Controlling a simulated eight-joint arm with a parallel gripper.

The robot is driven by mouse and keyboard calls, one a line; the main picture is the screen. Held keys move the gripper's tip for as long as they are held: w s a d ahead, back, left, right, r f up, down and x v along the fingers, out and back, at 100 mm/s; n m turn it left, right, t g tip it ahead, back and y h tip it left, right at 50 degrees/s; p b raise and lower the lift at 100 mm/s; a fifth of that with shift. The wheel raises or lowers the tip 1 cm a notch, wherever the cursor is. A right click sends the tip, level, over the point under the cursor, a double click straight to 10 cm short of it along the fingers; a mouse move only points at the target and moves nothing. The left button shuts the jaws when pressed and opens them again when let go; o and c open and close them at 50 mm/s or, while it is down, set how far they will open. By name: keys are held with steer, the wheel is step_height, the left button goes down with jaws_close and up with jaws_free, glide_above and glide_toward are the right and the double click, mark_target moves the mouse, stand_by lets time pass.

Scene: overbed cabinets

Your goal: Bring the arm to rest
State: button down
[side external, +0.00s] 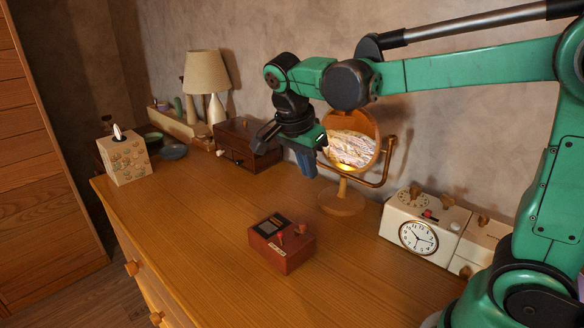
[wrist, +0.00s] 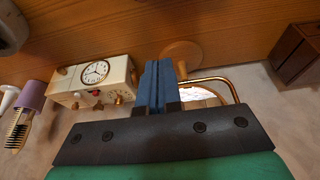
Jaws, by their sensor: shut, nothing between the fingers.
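My gripper (side external: 308,165) has blue fingers that are closed together with nothing between them. It hangs above the wooden dresser top (side external: 210,225), in front of and just left of the round mirror (side external: 352,148). In the wrist view the closed blue fingers (wrist: 156,85) stand in the middle of the picture, with the mirror's round base (wrist: 181,56) behind them. My arm reaches in from the right with its green links bent over the dresser.
A red-brown box with knobs (side external: 282,243) sits mid-dresser. A cream clock box (side external: 424,228) stands right, a dark wooden box (side external: 246,145) behind left. A lamp (side external: 206,82) and a tissue box (side external: 124,158) are farther left. The dresser's front left is clear.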

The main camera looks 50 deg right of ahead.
steer(key=s+a+f+n+t+y, duration=0.2)
steer(key=n+t, duration=0.5)
steer(key=n, duration=1)
steer(key=s+a+y, duration=0.1)
steer(key=s+a, duration=0.1)
steer(key=s, duration=0.1)
steer(key=shift+s+f+n+y, duration=0.35)
steer(key=shift+s+n+y, duration=0.05)
